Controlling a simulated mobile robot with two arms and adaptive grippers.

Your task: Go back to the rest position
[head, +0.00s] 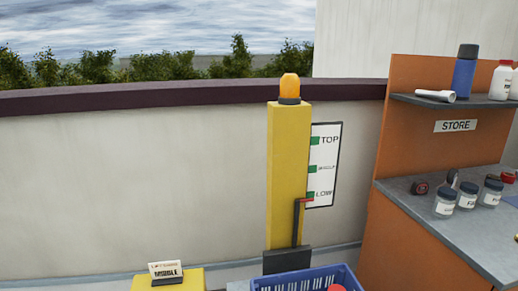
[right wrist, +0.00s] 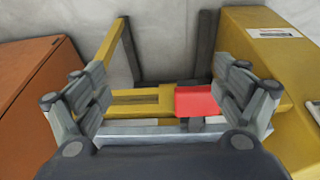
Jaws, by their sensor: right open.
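My right gripper (right wrist: 164,88) is open in the right wrist view, its fingers spread to either side. A red block (right wrist: 195,100) shows between them, close to the right finger; I cannot tell whether they touch. In the head view, a yellow post (head: 287,180) with an orange beacon (head: 289,87) stands by the wall. A dark bent lever with a red tip (head: 305,200) points at LOW on the white scale board (head: 323,165). Neither gripper shows in the head view.
An orange store unit (head: 415,235) with a grey counter holding several jars (head: 466,195) stands at the right. A shelf above holds a blue bottle (head: 465,72) and a flashlight (head: 435,95). A blue crate (head: 300,280) and a yellow box (head: 185,281) with a sign are low in front.

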